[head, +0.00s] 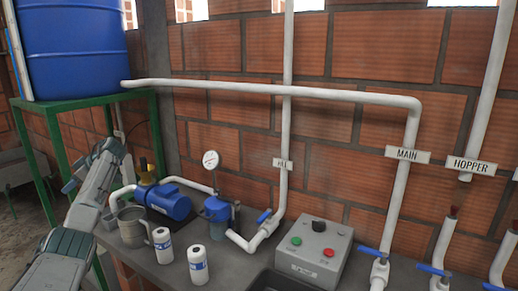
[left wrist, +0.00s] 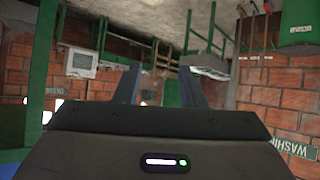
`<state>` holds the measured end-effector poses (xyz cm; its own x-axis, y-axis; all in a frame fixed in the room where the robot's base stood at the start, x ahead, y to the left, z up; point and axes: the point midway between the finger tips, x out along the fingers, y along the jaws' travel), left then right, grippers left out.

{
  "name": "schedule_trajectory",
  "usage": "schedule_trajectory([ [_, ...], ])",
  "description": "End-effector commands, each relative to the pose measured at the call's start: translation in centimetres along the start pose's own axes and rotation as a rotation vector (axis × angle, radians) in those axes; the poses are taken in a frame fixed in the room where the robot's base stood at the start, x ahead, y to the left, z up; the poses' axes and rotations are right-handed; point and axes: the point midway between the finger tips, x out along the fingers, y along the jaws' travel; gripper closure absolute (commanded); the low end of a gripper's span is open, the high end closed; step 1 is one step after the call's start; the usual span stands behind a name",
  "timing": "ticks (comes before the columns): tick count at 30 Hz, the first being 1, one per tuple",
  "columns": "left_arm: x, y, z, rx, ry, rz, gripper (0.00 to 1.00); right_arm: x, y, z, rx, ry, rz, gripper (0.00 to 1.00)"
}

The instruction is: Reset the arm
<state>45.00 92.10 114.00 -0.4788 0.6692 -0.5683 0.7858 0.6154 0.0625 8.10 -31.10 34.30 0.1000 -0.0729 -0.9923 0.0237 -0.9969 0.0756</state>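My left arm (head: 97,183) rises from the lower left of the head view, in front of the green stand. I cannot make out its fingers clearly there. In the left wrist view my left gripper (left wrist: 158,82) has its two dark fingers spread apart with nothing between them, so it is open and empty. That view is upside down and shows brick walls and green posts beyond the fingers. My right arm and gripper do not show in either view.
A blue barrel (head: 75,45) stands on a green stand (head: 80,103). The counter holds a metal mug (head: 131,228), two white bottles (head: 163,246) (head: 198,265), a blue pump (head: 168,200), a filter (head: 217,210) and a control box (head: 313,251). White pipes with blue valves run along the wall.

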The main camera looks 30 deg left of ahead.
Motion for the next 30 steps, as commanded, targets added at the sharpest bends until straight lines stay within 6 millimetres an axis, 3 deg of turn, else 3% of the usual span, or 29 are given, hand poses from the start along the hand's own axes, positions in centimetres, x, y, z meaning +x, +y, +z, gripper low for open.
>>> schedule_trajectory([
  [8,10.2,0.7,9.1,0.559,0.146,0.181,0.64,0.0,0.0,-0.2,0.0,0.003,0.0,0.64],
  [14,19.0,-1.6,15.8,1.022,0.253,0.315,0.64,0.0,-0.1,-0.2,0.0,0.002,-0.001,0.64],
  [21,29.2,-8.0,21.8,1.549,0.377,0.464,0.64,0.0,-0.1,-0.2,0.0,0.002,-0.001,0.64],
  [24,32.7,-11.1,23.2,1.73,0.424,0.523,0.64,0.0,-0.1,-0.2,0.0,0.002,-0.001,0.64],
  [30,37.7,-16.7,24.3,1.998,0.503,0.615,0.64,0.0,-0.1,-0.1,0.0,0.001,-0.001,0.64],
])
